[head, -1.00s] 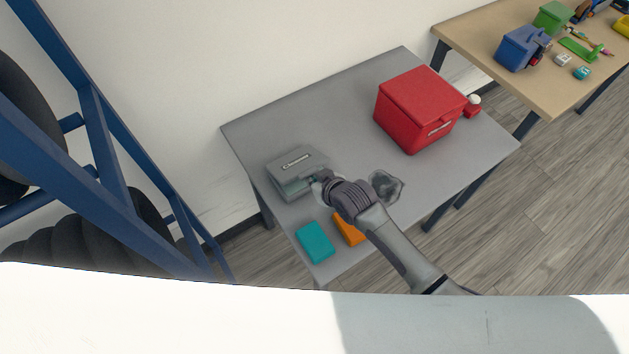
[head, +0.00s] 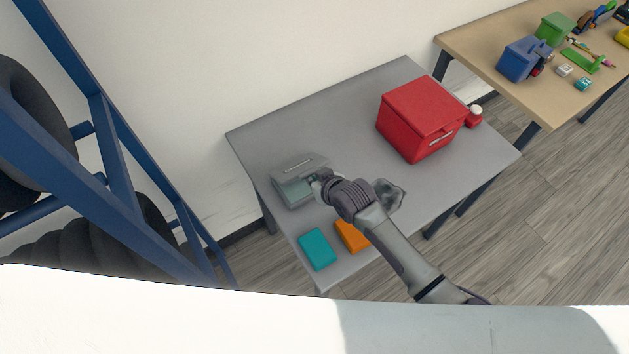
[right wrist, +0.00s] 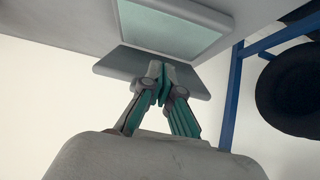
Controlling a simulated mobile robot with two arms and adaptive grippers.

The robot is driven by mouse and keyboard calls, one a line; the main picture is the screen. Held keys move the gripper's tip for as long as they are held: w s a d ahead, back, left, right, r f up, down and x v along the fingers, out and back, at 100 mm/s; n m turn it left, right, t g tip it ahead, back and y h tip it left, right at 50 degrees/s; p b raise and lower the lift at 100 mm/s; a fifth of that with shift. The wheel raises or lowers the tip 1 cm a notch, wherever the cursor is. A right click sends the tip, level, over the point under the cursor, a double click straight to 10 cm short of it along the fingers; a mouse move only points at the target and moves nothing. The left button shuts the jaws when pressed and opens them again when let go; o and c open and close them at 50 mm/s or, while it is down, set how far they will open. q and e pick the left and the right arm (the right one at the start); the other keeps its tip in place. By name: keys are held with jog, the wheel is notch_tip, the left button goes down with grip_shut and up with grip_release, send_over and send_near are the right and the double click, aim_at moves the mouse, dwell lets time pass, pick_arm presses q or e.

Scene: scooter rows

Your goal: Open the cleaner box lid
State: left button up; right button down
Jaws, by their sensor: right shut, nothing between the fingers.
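The cleaner box, a small grey-green box (head: 294,194), stands at the left of the grey table in the head view. Its lid (head: 301,163) with a pale handle strip looks tilted up at the front. In the right wrist view a pale-rimmed teal panel (right wrist: 172,32) of the box shows, with the grey lid slab (right wrist: 118,62) below it. My right gripper (head: 314,181) is at the front right of the box. Its fingers are shut with nothing between them; the tips (right wrist: 162,72) overlap the slab's edge, and contact is unclear. My left gripper is out of view.
On the grey table (head: 330,120) a red box (head: 415,115) stands at the right, beside a small red item (head: 474,117). A teal block (head: 317,250) and an orange block (head: 351,236) lie near the front edge. A blue rack (head: 120,170) with tyres stands left.

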jog(key=shift+w+a+r+p, duration=0.25)
jog(key=shift+w+r, duration=0.05)
jog(key=shift+r, duration=0.2)
jog(key=shift+w+a+r+p, duration=0.2)
jog(key=shift+w+r+p, duration=0.1)
jog(key=shift+r, duration=0.2)
jog(key=shift+w, duration=0.1)
jog(key=shift+w+a+r+p, duration=0.3)
jog(key=shift+w+a+r, duration=0.55)
jog(key=shift+w+r, duration=0.25)
jog(key=shift+w+a+r+b, duration=0.15)
jog(key=shift+w+a+r, duration=0.3)
jog(key=shift+w, duration=0.25)
jog(key=shift+w+a+r+b, duration=0.15)
jog(key=shift+w+a+r, duration=0.2)
jog(key=shift+w+a, duration=0.25)
jog(key=shift+w, duration=0.1)
